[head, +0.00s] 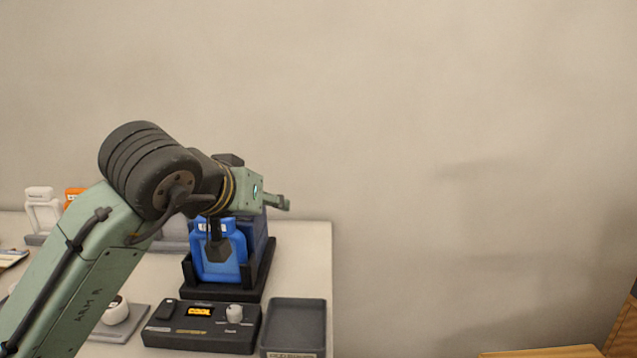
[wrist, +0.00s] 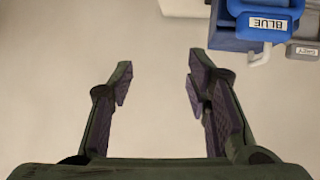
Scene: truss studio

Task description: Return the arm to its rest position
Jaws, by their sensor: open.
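My arm (head: 85,270) reaches up from the lower left in the head view and bends at a thick dark joint. My gripper (head: 282,202) is above the table, beside and in front of a blue container in a black holder. In the wrist view my gripper (wrist: 160,75) has its two fingers spread apart with nothing between them. Only pale bare surface shows between and beyond the fingertips.
The blue container (head: 219,262) stands below my wrist; its BLUE label shows in the wrist view (wrist: 268,22). A control box (head: 200,338) and a grey tray (head: 296,325) lie in front. White (head: 41,212) and orange (head: 73,193) containers stand left. The right side is open.

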